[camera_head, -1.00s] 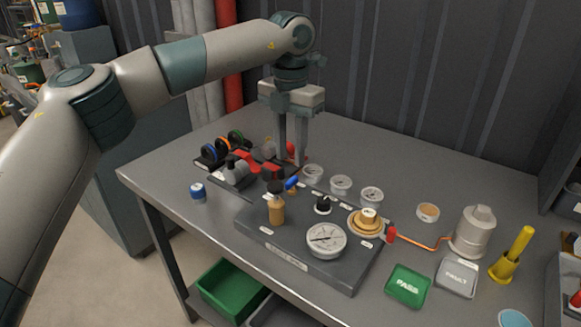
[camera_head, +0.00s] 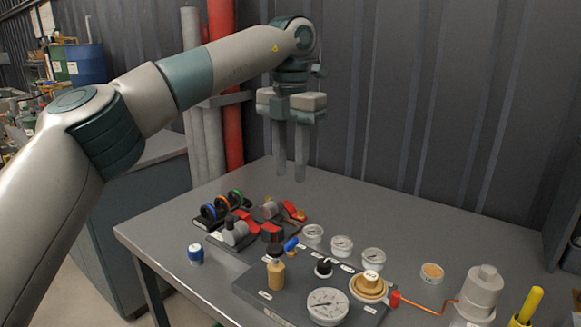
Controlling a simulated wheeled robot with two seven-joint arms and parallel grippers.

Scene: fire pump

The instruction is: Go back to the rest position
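My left gripper (camera_head: 291,176) hangs fingers-down above the back of the grey table (camera_head: 400,215). Its two fingers are apart with nothing between them, and they are clear of the parts below. My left arm comes in from the left, bent at the elbow. My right gripper is not in view.
A dark board (camera_head: 250,290) carries a large gauge (camera_head: 327,306) and brass fittings. Several small gauges (camera_head: 342,245) stand behind it. Valves with red handles (camera_head: 271,231) lie at the left. A grey cylinder (camera_head: 481,291) stands at the right. Red pipe (camera_head: 222,60) runs along the wall.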

